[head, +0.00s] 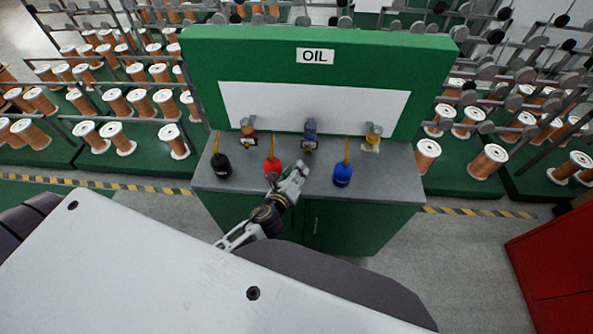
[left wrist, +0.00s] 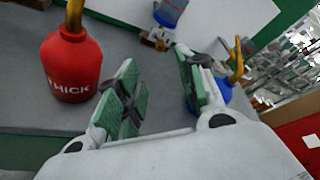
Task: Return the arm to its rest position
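My left arm reaches over the front of the grey counter (head: 235,194). Its gripper (head: 289,177) is beside and to the right of a red oil can with a yellow spout (head: 271,166). In the left wrist view the gripper's green-padded fingers (left wrist: 157,62) stand apart with nothing held between them. The red can, labelled THICK (left wrist: 72,75), stands upright on the counter left of the fingers. My right gripper is not in view.
A black can (head: 221,167) and a blue can (head: 343,175) stand on the counter. Spool racks flank the stand. A red cabinet (head: 555,260) is at right.

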